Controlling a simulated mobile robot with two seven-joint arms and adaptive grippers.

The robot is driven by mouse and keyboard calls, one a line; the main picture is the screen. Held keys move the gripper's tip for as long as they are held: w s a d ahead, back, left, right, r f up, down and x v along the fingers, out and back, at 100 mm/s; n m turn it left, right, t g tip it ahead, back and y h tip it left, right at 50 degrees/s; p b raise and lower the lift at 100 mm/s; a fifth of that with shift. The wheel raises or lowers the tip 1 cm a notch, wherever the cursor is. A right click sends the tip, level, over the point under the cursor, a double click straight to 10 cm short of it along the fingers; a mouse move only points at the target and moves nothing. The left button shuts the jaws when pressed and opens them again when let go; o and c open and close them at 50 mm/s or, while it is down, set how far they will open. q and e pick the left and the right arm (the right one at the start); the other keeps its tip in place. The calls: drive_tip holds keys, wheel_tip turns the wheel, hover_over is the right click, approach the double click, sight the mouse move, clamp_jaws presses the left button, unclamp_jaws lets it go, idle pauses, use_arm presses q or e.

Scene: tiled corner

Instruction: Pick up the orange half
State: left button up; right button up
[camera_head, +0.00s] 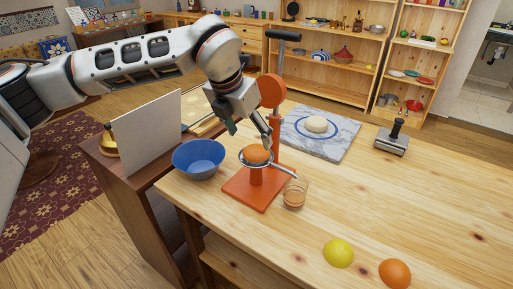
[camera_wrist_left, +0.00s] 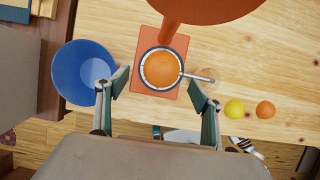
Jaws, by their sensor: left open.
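The orange half (camera_head: 256,154) sits in the ring-shaped cup of an orange press (camera_head: 248,192), under its raised round head (camera_head: 272,90). In the left wrist view the orange half (camera_wrist_left: 162,69) lies ahead of the gap between my fingers, near its middle. My left gripper (camera_head: 250,133) is open and empty, just above the press cup. In that wrist view the left gripper (camera_wrist_left: 164,84) has one finger on each side of the cup, seemingly apart from it.
A blue bowl (camera_head: 198,158) stands close left of the press, and a small glass (camera_head: 295,192) close right. A lemon (camera_head: 338,252) and a whole orange (camera_head: 395,272) lie at the front. A marble board (camera_head: 345,142) with dough is behind.

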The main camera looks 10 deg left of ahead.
sight(254, 145)
use_arm(q)
drive_tip(key=x, duration=0.3)
drive_tip(key=shift+s+d+f+p, duration=0.1)
drive_tip(key=shift+d+f+p, duration=0.15)
drive_tip(key=shift+f+p, duration=0.15)
drive_tip(key=shift+w+d+f, duration=0.1)
drive_tip(key=shift+w+f, duration=0.15)
drive_tip(key=shift+f, duration=0.3)
drive_tip(key=c, duration=1.2)
drive_tip(key=shift+c, duration=0.6)
use_arm(e)
drive_tip(key=shift+w+r, duration=0.5)
drive_tip(key=shift+r, duration=0.35)
use_arm(q)
drive_tip(key=shift+r, duration=0.15)
